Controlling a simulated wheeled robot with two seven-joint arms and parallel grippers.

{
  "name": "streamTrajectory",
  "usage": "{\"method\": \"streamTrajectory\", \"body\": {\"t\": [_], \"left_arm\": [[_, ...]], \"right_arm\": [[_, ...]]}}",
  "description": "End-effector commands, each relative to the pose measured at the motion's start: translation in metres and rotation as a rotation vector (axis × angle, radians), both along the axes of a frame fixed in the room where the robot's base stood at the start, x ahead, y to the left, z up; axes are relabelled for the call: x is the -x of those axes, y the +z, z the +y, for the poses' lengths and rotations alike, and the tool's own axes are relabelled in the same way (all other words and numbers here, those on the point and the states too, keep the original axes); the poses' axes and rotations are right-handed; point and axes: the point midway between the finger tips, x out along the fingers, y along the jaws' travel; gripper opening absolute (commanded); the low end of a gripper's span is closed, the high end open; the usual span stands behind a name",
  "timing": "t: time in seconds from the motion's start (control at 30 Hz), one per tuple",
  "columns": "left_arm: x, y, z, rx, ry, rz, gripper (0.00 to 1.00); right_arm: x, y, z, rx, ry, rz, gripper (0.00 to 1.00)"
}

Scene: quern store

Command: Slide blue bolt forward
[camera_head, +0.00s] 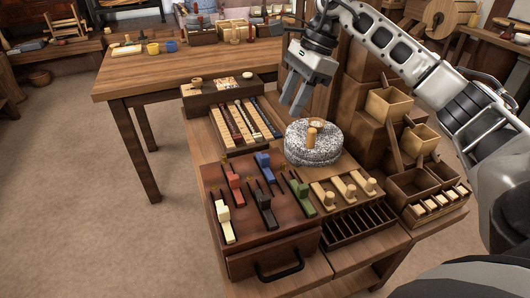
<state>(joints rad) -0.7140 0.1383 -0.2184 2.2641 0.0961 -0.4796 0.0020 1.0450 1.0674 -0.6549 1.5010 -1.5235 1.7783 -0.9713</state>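The blue bolt (264,161) lies on a dark wooden bolt board (248,223), near its back edge and behind the dark grey bolt (265,205). The red bolt (233,181) is to its left and the green bolt (300,192) to its right. A cream bolt (224,214) is at the front left. My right gripper (293,104) hangs above and behind the board, pointing down, well clear of the blue bolt. Its two fingers show a narrow gap with nothing between them. My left gripper is not in view.
A round speckled quern stone (313,150) with a wooden peg stands right behind the board. Light wooden pegs (350,188) and a slotted rack (361,224) are to the right. A box of striped bars (245,122) is at the back. A black drawer handle (279,268) is in front.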

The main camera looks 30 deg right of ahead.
Motion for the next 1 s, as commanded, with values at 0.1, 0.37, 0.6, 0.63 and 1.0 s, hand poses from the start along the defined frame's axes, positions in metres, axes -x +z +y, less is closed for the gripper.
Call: {"method": "streamTrajectory", "body": {"t": [0.1, 0.37, 0.6, 0.63, 1.0], "left_arm": [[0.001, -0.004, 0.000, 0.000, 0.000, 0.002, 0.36], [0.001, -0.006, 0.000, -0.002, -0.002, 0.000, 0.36], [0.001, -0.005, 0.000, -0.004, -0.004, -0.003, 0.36], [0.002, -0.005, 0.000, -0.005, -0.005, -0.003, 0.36], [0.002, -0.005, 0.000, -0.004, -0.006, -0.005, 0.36]], "right_arm": [[-0.002, -0.025, 0.010, -0.001, 0.002, 0.005, 0.36], [-0.007, -0.078, 0.033, -0.005, 0.003, 0.004, 0.36], [-0.011, -0.115, 0.048, -0.005, 0.002, 0.003, 0.36], [-0.011, -0.119, 0.049, -0.006, 0.002, 0.002, 0.36], [-0.013, -0.131, 0.055, -0.005, 0.000, 0.000, 0.36]]}}
